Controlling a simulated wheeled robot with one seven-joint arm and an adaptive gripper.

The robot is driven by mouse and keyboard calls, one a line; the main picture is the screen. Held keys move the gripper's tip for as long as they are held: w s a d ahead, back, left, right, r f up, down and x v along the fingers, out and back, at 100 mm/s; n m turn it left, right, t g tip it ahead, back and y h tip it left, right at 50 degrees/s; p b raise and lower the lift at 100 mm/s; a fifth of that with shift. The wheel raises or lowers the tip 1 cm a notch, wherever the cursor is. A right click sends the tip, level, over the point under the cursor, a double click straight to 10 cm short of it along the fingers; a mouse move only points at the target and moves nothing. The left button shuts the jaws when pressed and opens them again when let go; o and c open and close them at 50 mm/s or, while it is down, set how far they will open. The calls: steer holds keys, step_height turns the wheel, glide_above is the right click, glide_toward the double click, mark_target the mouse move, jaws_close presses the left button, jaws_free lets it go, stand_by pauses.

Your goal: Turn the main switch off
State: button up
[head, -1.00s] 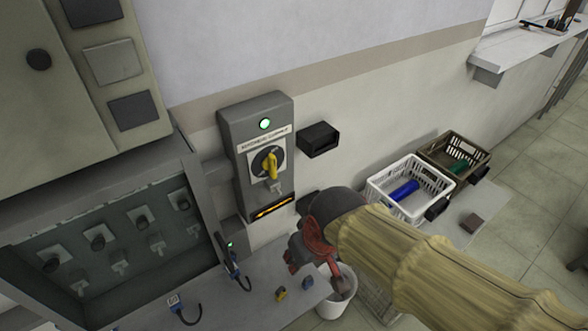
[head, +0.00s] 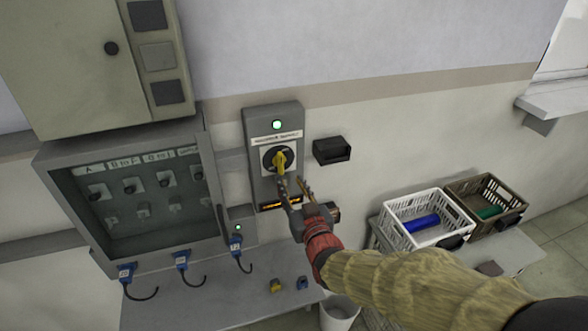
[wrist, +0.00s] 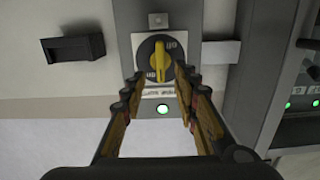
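The main switch is a yellow rotary handle (head: 280,160) on a black round dial, mounted on a grey box (head: 259,187) on the wall. It also shows in the wrist view (wrist: 158,62), where the picture is upside down relative to the head view. The handle stands roughly upright. A green lamp (head: 277,125) glows above the dial. My gripper (head: 294,184) is open and empty, just in front of and below the handle. In the wrist view the fingers (wrist: 156,82) point at the dial, with the handle between and beyond their tips. I see no clear contact.
A black holder (head: 331,151) is on the wall right of the switch. A glazed panel (head: 135,190) with several blue plugs below it is at left. A white crate (head: 398,222) and a brown crate (head: 487,200) stand at right.

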mark_target(281, 160)
steer(key=shift+t, duration=0.4)
steer(key=shift+r+x, duration=0.25)
steer(key=shift+x, duration=1.1)
steer(key=shift+r+x, duration=0.25)
steer(key=shift+x, duration=1.1)
steer(key=shift+r+x, duration=0.3)
steer(key=shift+x, duration=1.05)
steer(key=shift+c, duration=0.2)
jaws_close()
